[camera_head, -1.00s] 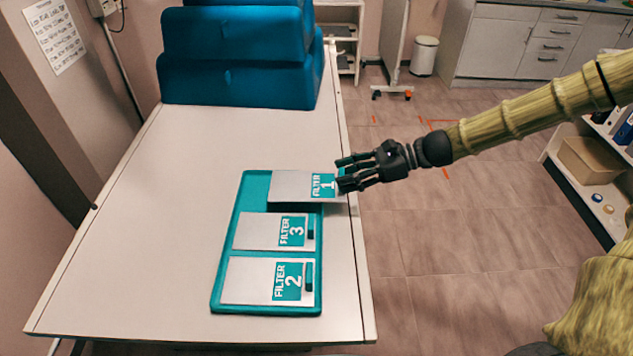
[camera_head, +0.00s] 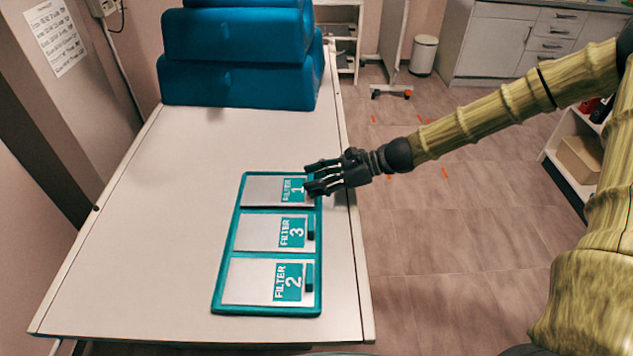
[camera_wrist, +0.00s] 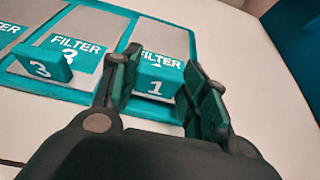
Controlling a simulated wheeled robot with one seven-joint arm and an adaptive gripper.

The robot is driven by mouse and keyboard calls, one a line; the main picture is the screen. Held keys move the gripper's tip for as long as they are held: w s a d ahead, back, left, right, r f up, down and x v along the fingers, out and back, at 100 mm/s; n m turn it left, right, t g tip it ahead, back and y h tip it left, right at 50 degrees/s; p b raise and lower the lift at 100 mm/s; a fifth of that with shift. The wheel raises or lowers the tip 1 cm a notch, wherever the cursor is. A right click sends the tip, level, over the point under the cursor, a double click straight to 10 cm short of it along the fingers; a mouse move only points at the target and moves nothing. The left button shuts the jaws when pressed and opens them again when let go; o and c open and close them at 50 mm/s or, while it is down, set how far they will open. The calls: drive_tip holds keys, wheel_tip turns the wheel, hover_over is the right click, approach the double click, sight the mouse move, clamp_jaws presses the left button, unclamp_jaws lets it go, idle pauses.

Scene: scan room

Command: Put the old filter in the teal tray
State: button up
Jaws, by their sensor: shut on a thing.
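The teal tray (camera_head: 216,296) lies on the white table and has three compartments in a row. The plate marked Filter 1 (camera_head: 262,190) lies in the far compartment and looks level with the other plates. Filter 3 (camera_head: 262,233) is in the middle one and Filter 2 (camera_head: 250,282) in the near one. My gripper (camera_head: 309,180) comes from the right and is shut on the teal handle of Filter 1 (camera_wrist: 157,84), between its fingers in the wrist view. No label in view says which filter is old.
The white table (camera_head: 150,200) is bare left of the tray. Blue stacked cushions (camera_head: 235,70) stand at its far end. The table's right edge runs close beside the tray, with open floor beyond. A low shelf with a cardboard box (camera_head: 580,158) stands at the right.

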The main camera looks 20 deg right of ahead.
drive_tip(key=shift+f, duration=0.75)
drive_tip(key=o, duration=1)
drive_tip(key=shift+o, duration=0.2)
drive_tip(key=shift+d, duration=0.1)
drive_tip(key=v, duration=1.2)
drive_tip(key=shift+b, duration=0.3)
drive_tip(key=shift+r, duration=0.1)
